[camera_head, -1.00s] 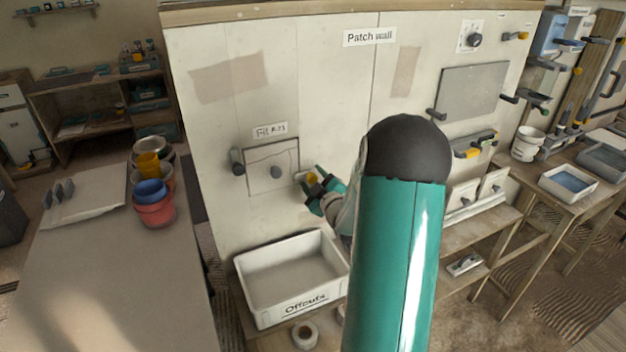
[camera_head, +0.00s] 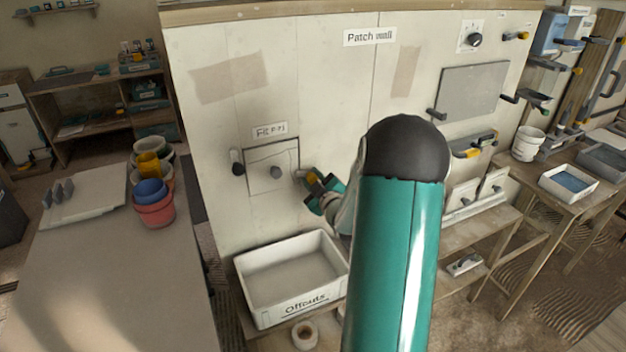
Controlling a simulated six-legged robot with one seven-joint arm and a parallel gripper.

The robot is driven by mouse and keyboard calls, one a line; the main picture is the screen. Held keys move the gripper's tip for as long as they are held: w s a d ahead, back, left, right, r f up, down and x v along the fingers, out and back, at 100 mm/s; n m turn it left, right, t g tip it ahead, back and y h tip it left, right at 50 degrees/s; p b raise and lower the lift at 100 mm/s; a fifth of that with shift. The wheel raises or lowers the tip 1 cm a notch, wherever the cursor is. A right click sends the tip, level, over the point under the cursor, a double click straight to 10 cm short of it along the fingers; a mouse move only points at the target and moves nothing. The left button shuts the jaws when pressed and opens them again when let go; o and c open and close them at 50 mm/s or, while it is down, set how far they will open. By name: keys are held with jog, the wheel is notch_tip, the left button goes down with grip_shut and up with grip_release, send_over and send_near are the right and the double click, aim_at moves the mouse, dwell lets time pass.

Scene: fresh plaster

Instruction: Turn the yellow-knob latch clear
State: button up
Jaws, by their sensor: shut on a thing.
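The yellow-knob latch (camera_head: 301,174) sits at the right edge of a small square panel (camera_head: 262,165) on the patch wall. Its pale bar shows beside the panel edge, and its yellow knob (camera_head: 312,178) is partly hidden between my fingers. My gripper (camera_head: 317,181), with teal and dark fingers, is shut on the yellow knob. A dark-knobbed latch (camera_head: 238,169) is at the panel's left edge, with its pale bar upright. My own arm hides the wall to the right of the gripper.
A white Offcuts bin (camera_head: 247,283) stands on a shelf below the panel. A roll of tape (camera_head: 304,334) lies in front of it. A table with stacked coloured pots (camera_head: 153,203) is at the left.

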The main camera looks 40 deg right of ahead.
jog(key=m, duration=0.4)
jog(key=shift+a, duration=0.1)
jog(key=m, duration=0.5)
jog(key=shift+r, duration=0.1)
jog(key=m, duration=0.4)
jog(key=shift+r+m, duration=0.1)
jog(key=shift+m, duration=2.1)
jog(key=shift+d+r, duration=0.1)
jog(key=shift+d, duration=0.15)
jog(key=o, duration=1)
jog(key=shift+c, duration=0.2)
jog(key=shift+s+a+f, duration=0.1)
jog(key=shift+a+f, duration=0.05)
jog(key=shift+f, duration=0.05)
